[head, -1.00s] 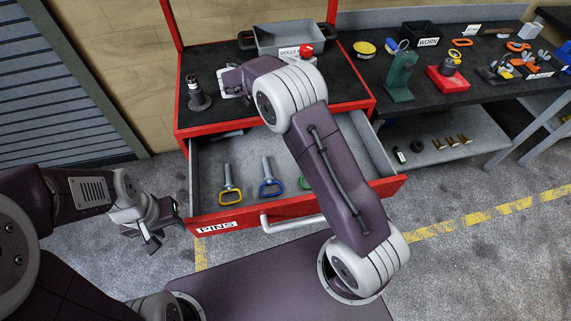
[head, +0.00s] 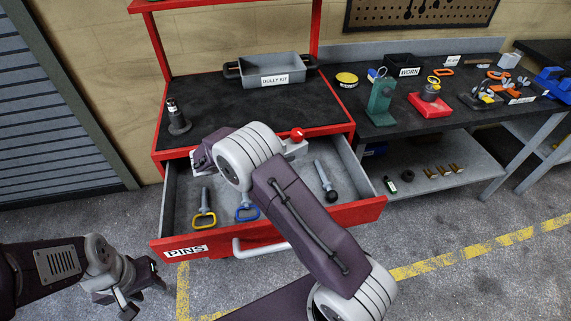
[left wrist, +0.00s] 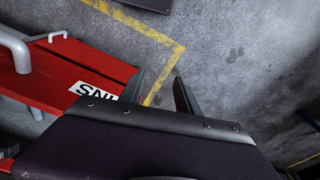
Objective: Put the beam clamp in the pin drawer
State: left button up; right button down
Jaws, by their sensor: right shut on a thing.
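The beam clamp (head: 295,147) is a light grey block with a red ball knob (head: 297,134). My right gripper (head: 286,148) is shut on it, its fingers mostly hidden behind my right wrist. In the head view the clamp appears by the cart top's front edge, at the back of the pin drawer; its height is unclear. The red pin drawer (head: 270,242), labelled PINS, stands open. My left gripper (head: 128,296) is open and empty, left of the drawer; its two fingers (left wrist: 158,97) are apart over the floor in the left wrist view.
In the drawer lie a yellow-handled pin (head: 204,220), a blue-handled pin (head: 246,213) and a black-knobbed pin (head: 329,190). My right arm hides part of the drawer. The cart top holds a dark jack-like part (head: 177,120) and the DOLLY KIT tray (head: 290,68). A workbench (head: 400,118) stands right.

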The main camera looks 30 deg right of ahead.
notch_tip(320, 180, down, 5)
jog(key=shift+f, duration=0.15)
jog(key=shift+d, duration=0.55)
jog(key=p+x, duration=0.1)
jog(key=x, duration=0.2)
jog(key=shift+w+d+p, duration=0.1)
jog(key=shift+d+p, duration=0.05)
jog(key=shift+p, duration=0.15)
jog(key=shift+f+b, duration=0.45)
jog(key=shift+b, duration=0.35)
jog(key=shift+f+b, duration=0.2)
jog(key=shift+b, duration=0.1)
